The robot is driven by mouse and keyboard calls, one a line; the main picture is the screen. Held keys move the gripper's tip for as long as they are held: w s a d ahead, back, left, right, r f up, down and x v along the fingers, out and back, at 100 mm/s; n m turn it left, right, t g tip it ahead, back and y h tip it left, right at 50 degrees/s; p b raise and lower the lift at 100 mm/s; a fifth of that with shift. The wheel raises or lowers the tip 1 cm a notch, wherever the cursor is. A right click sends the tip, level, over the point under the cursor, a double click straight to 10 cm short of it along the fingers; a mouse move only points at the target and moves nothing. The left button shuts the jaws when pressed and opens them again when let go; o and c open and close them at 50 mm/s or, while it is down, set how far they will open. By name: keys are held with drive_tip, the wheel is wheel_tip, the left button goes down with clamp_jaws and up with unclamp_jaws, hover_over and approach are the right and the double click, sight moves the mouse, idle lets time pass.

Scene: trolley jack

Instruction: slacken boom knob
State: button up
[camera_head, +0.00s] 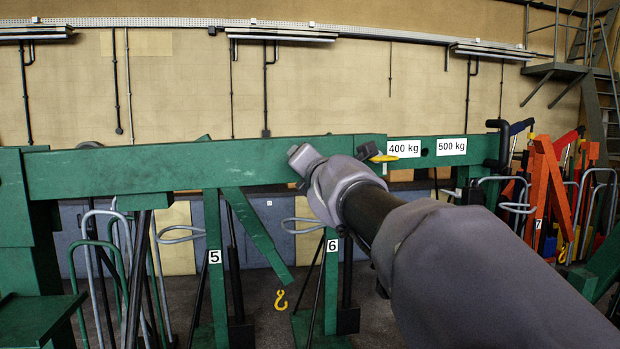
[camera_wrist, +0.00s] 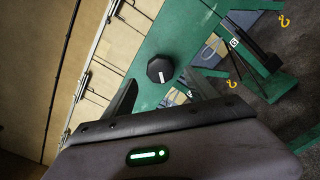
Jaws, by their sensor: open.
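The black, many-sided boom knob (camera_wrist: 160,68) sits on the face of the green boom (camera_wrist: 150,42) in the wrist view, with a short white mark on it. My gripper (camera_head: 300,160) is open and empty in front of the boom in the head view. In the wrist view the knob lies ahead of my gripper, between the directions of its two dark fingers and apart from them. In the head view I cannot make out the knob; my gripper and arm cover part of the boom (camera_head: 110,172).
Labels reading 400 kg (camera_head: 404,149) and 500 kg (camera_head: 451,146) mark the boom to the right. A yellow hook (camera_head: 280,300) hangs below. Green stands numbered 5 (camera_head: 215,257) and 6 (camera_head: 332,246) and an orange frame (camera_head: 545,190) crowd the floor behind.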

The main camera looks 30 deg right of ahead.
drive_tip(key=v, duration=0.9)
drive_tip(key=shift+s+p, duration=0.4)
drive_tip(key=shift+p, duration=0.05)
drive_tip(key=shift+a, duration=0.1)
